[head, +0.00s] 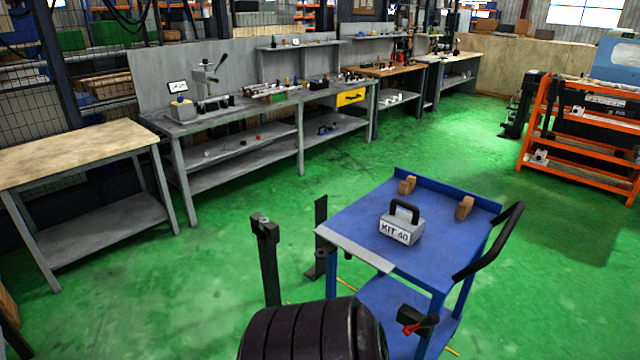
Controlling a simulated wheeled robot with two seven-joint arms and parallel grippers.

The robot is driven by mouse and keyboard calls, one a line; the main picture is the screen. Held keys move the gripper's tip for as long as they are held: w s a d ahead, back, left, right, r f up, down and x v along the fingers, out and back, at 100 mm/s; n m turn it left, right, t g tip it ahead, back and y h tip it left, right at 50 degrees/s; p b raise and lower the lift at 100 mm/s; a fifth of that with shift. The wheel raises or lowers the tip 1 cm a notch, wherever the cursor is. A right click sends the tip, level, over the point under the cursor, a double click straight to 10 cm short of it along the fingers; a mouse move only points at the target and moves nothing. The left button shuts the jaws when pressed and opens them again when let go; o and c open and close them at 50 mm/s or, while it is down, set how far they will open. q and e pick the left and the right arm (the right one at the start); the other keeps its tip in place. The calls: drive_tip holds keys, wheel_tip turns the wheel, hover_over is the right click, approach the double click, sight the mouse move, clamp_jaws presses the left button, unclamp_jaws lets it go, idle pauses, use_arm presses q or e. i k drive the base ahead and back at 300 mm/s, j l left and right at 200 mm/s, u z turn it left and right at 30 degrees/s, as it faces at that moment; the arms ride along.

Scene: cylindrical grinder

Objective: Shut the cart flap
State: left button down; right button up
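The blue cart (440,258) stands right of centre. A pale grey strip (354,248), which looks like its flap, runs along the near left edge of the top and appears roughly level with it. Its exact angle and hinge are hard to tell. My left gripper (291,208) is just left of this strip, beyond my dark wrist at the bottom. Its two black fingers are wide apart with nothing between them. I cannot tell whether the nearer-cart finger touches the strip. My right gripper is not in view.
A grey box marked KIT 40 (402,226) and two brown blocks (407,185) (464,207) sit on the cart. A black handle (492,242) sticks out right. A black and red part (414,321) is low in front. Benches line the back; green floor is clear between.

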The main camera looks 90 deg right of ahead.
sight(351, 249)
drive_tip(key=z, duration=3.35)
